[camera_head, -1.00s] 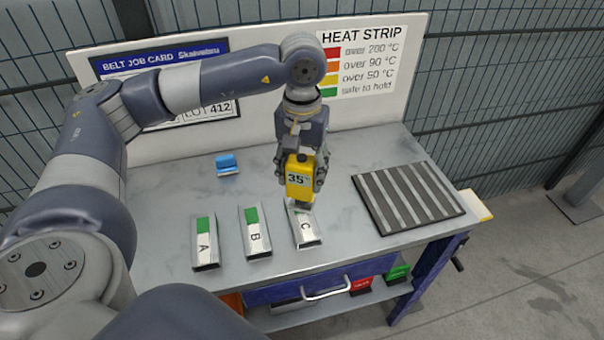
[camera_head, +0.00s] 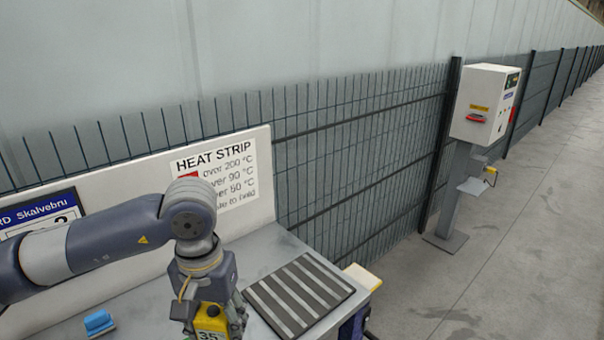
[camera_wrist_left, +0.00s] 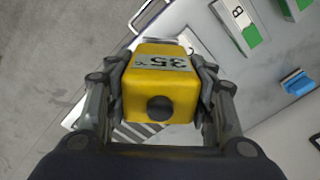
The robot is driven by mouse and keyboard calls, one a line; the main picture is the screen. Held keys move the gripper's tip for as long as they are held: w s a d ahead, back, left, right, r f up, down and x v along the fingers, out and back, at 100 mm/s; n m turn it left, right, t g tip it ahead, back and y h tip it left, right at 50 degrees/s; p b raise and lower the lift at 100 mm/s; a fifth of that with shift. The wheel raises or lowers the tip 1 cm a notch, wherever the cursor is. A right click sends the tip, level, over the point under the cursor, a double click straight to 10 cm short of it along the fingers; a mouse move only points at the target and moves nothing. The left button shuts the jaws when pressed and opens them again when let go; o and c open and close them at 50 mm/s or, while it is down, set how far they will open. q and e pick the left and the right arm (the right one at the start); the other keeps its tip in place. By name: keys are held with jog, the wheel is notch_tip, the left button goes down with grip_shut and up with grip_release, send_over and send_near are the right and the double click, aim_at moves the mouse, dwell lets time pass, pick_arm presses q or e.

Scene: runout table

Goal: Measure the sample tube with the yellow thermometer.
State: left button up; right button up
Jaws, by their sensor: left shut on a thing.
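The yellow thermometer (camera_head: 211,322) is held in my left gripper (camera_head: 208,330), low in the head view, with its display reading 35. In the left wrist view the thermometer (camera_wrist_left: 160,85) sits between both fingers, display showing 35 °C. Its far end is hidden there, so contact with a sample cannot be told. The grey sample piece marked B, with a green patch (camera_wrist_left: 250,37), lies on the table at the upper right of that view. Another piece with a green patch (camera_wrist_left: 292,6) is cut by its edge. My right gripper is not in view.
The black mat with grey bars (camera_head: 297,297) lies right of my left gripper. A blue block (camera_head: 99,322) lies on the table to the left. A HEAT STRIP board (camera_head: 228,170) stands behind. A white box (camera_head: 482,105) on a post stands beyond, beside open floor.

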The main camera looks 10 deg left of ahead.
pick_arm(q)
jog(key=shift+s+d, duration=0.3)
jog(key=shift+d, duration=0.2)
jog(key=shift+r, duration=0.25)
jog(key=shift+w+d+r+n, duration=0.1)
jog(key=shift+d+r+n, duration=0.15)
jog(key=shift+n, duration=0.15)
jog(key=s+d+r+n+p, duration=0.1)
jog(key=s+d+r+n, duration=0.2)
jog(key=d+r+n, duration=0.3)
jog(key=s+d+r+n, duration=0.4)
jog(key=d+r+n, duration=0.2)
jog(key=n, duration=1.1)
jog(key=s+d+r+n+p, duration=0.1)
jog(key=s+d+r+n, duration=0.2)
jog(key=d+r+n, duration=0.3)
jog(key=shift+s+d+r+n+p, duration=0.4)
jog(key=shift+r+n, duration=1.1)
jog(key=shift+n, duration=1.4)
jog(key=shift+w, duration=0.1)
